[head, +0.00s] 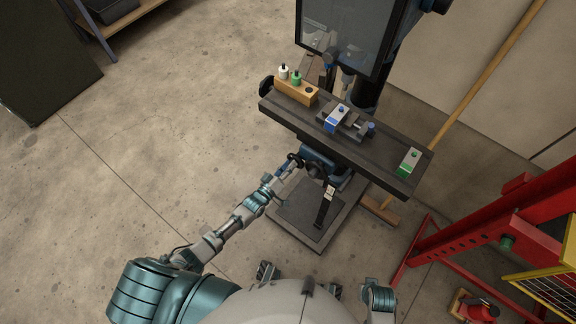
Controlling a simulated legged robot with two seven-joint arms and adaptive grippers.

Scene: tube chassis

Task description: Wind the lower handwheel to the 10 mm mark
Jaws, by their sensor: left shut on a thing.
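The milling machine has a long dark table (381,155). Below its front edge, the lower handwheel (295,160) shows as a small dark shape, largely hidden by my left gripper. My left arm reaches up from the lower left, and my left gripper (288,168) is shut on the lower handwheel at its near side. The exact grip on rim or handle is too small to see. A dark upright strip with a white patch (329,193) stands below the table. No 10 mm mark can be read. My right gripper is not in view.
A wooden block (297,91) with white and green bottles, a blue-marked vice (338,118) and a green-marked block (409,161) sit on the table. A red frame (480,231) stands at right. A broom handle (485,75) leans behind.

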